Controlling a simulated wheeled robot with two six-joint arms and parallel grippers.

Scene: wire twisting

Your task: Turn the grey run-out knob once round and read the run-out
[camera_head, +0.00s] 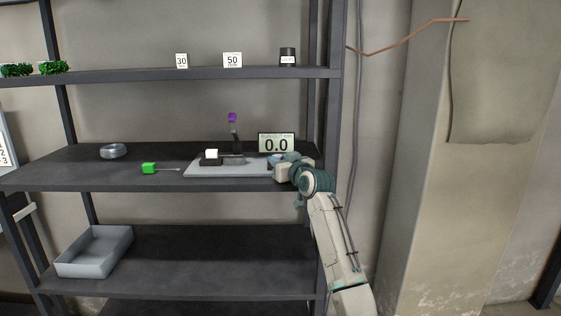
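My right arm reaches up from the lower right, and its gripper (278,160) is at the right end of the light grey base plate (225,173) on the middle shelf. The wrist covers its fingers, so I cannot tell whether they are open or on something. I cannot pick out the grey run-out knob for sure; it may be hidden by the gripper. A display (276,143) just behind the gripper reads 0.0. On the plate are a dark block with a white top (211,156) and a low grey part (234,160). My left gripper is not in view.
A purple-topped dark post (233,120) stands behind the plate. A green block (149,168) with a thin wire and a wire coil (113,151) lie to the left. Cards 30 (182,61) and 50 (232,60) stand above. A grey tray (95,252) is below. A shelf upright (330,110) stands right.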

